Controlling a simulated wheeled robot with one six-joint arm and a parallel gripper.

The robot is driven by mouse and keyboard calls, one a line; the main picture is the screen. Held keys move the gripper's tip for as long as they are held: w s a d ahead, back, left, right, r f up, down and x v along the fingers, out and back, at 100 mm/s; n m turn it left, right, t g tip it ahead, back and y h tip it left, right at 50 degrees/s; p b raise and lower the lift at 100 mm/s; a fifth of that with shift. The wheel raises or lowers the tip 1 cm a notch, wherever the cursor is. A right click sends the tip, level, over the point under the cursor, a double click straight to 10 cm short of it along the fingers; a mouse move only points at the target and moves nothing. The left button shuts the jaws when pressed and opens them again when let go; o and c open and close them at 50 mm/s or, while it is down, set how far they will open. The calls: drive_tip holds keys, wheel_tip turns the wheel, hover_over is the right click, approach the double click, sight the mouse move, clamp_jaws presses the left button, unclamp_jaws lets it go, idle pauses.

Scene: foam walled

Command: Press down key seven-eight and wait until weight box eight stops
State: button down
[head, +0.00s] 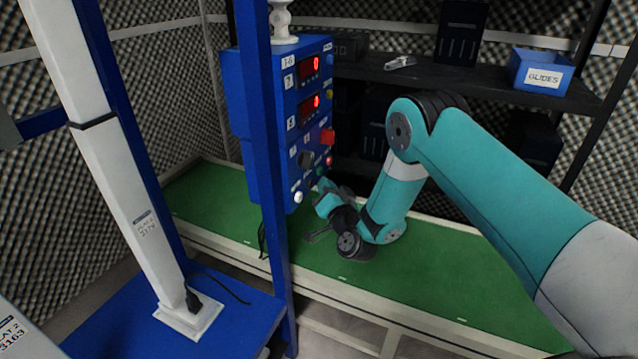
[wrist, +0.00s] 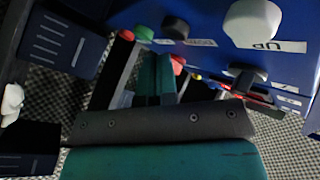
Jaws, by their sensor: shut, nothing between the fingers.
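A blue control box (head: 236,105) hangs above the green bench. Its display seven (head: 310,67) and display eight (head: 310,106) each show a red 0. Below them sit a dark knob (head: 305,158), a red button (head: 327,136) and a white knob (head: 298,197). I cannot read which key is marked seven-eight. In the wrist view, a white knob marked UP (wrist: 255,22) is close at the upper right, with a black knob (wrist: 175,28) left of it. My gripper (wrist: 156,62) is shut and empty, below these controls. Its fingertips are hard to make out in the head view.
A blue post (head: 262,180) stands before the box. A tall white column (head: 130,190) rises from a blue base at left. A dark shelf (head: 470,85) behind holds a blue GLIDES bin (head: 541,72). The green bench top (head: 430,270) is mostly clear.

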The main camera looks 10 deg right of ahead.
drive_tip(key=shift+w+a+p, duration=0.25)
drive_tip(key=shift+p, duration=0.25)
